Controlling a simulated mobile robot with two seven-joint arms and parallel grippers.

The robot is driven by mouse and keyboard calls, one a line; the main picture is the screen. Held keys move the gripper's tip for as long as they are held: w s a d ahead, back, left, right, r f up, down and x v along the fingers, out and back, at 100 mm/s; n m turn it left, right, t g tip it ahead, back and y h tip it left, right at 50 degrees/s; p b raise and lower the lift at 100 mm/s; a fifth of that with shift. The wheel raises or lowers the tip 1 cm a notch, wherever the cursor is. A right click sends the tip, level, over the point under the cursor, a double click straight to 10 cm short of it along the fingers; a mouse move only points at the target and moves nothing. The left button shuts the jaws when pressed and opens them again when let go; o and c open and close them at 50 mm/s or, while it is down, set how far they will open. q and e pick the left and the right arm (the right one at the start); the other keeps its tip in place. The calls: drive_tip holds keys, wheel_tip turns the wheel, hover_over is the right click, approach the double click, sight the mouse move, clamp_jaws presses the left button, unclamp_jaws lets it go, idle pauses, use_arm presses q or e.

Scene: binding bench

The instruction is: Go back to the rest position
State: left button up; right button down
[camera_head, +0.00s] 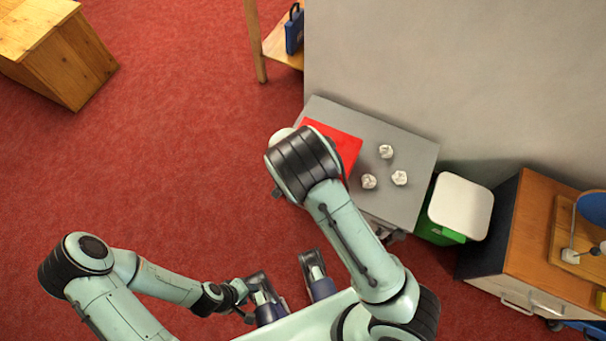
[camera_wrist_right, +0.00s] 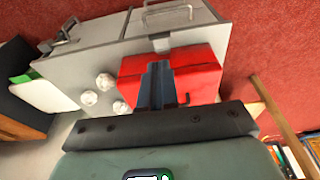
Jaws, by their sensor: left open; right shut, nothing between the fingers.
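My left gripper (camera_head: 291,287) is open and empty, low in the head view, over the red floor close to my body. My right arm reaches up over the grey cabinet (camera_head: 408,208); its wrist hides the right gripper in the head view. In the right wrist view the right gripper (camera_wrist_right: 157,68) is shut with nothing between its fingers. Its fingers show in front of a red item (camera_wrist_right: 200,70) on the cabinet top. I cannot tell whether they touch it. The red item (camera_head: 340,143) is partly covered by my right wrist in the head view.
Three crumpled white balls (camera_head: 386,152) lie on the cabinet top. A green bin with a white top (camera_head: 461,205) stands right of it, then a wooden drawer unit (camera_head: 545,250). A grey wall (camera_head: 460,80) is behind. The red floor (camera_head: 170,150) at left is clear up to a wooden box (camera_head: 62,60).

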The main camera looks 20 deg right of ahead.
drive_tip(key=shift+s+a+r, duration=0.25)
drive_tip(key=shift+s+r, duration=0.05)
drive_tip(key=shift+r, duration=0.3)
